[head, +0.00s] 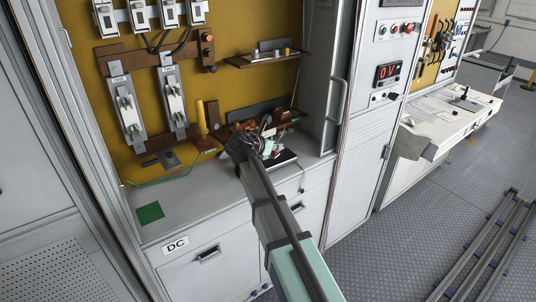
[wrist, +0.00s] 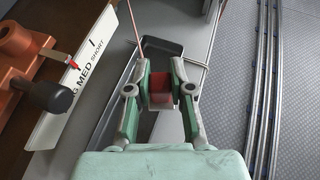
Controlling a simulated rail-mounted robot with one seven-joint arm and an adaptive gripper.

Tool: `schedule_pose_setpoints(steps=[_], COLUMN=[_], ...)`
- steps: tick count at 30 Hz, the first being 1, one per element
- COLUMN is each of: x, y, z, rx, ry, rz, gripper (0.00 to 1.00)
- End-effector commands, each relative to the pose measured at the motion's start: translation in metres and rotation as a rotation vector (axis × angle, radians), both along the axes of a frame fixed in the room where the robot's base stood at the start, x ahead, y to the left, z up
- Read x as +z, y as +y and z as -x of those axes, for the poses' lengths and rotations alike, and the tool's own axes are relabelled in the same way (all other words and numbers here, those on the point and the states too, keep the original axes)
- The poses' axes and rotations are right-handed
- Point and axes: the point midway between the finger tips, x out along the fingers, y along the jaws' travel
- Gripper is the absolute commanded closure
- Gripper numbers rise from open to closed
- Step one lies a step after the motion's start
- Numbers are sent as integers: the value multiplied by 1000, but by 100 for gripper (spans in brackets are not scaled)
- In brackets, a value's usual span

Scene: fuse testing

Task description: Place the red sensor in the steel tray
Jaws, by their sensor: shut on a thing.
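The red sensor (wrist: 161,88) is a small red block between the two green and grey fingers of my gripper (wrist: 160,84) in the wrist view. My gripper is shut on it. In the head view my gripper (head: 266,143) is over the right part of the grey counter, and the sensor cannot be made out there. In the wrist view a grey tray-like piece with a dark raised rim (wrist: 163,43) lies beyond and below the fingers. It may be the steel tray; my gripper hides part of it. I cannot tell how high the sensor is above it.
A copper-coloured device with a black knob (wrist: 48,97) and a white strip marked MED SHORT (wrist: 100,62) lie left in the wrist view. The counter's left part holds a green square (head: 150,212) and has free room. A cabinet door (head: 341,75) stands right of my gripper.

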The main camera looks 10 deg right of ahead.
Motion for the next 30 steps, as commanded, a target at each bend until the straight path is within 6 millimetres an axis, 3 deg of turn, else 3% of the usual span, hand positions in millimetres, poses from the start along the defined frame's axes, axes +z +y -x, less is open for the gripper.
schedule_pose_setpoints(steps=[1, 5, 10, 17, 24, 30], x=[2, 2, -23, -35, -63, -70], y=[6, 15, 14, 14, 14, 16], z=[-16, -40, -35, -35, -35, -39], rx=[1, 0, -1, 0, 0, 0], ry=[1, 2, 3, 2, 3, 0], rz=[1, 2, 1, 2, 2, 1], gripper=[100, 100, 100, 100, 100, 100])
